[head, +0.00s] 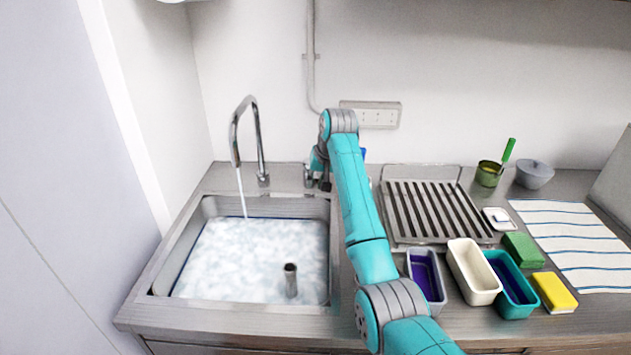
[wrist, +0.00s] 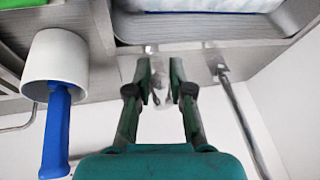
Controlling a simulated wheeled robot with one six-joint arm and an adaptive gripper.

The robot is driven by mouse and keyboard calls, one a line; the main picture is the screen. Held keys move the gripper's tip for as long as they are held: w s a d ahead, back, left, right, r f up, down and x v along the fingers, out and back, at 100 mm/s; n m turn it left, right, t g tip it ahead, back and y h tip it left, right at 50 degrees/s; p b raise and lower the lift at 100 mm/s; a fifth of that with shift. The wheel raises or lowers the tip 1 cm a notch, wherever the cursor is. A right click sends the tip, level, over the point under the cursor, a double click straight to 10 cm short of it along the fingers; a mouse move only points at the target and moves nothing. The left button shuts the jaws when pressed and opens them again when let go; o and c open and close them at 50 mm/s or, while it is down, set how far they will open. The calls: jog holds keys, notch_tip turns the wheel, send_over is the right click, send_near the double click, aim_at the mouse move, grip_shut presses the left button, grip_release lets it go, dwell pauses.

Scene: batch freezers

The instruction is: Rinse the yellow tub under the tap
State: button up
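I see no clearly yellow tub. The nearest in colour is a cream tub (head: 462,262), standing upright and apparently empty on the counter between a grey tub (head: 438,298) with purple inside and a teal tub (head: 517,309) with dark blue inside. The tap (head: 258,135) arches over the left sink and water runs from it; its spout pipe also shows in the wrist view (wrist: 240,115). My gripper (head: 317,180) is low behind the sink, right of the tap. In the wrist view my gripper (wrist: 160,90) is open, with a small silvery fitting between or just beyond its fingertips.
The sink (head: 160,283) holds foamy water and an upright grey pipe (head: 291,280). A ribbed drying rack (head: 430,210) stands right of my arm. A yellow sponge (head: 554,292) and green block (head: 522,249) lie right. A white cup (wrist: 55,62) holds a blue handle (wrist: 57,135) near my gripper.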

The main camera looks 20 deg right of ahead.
jog(key=shift+o, duration=0.8)
jog(key=v, duration=1.2)
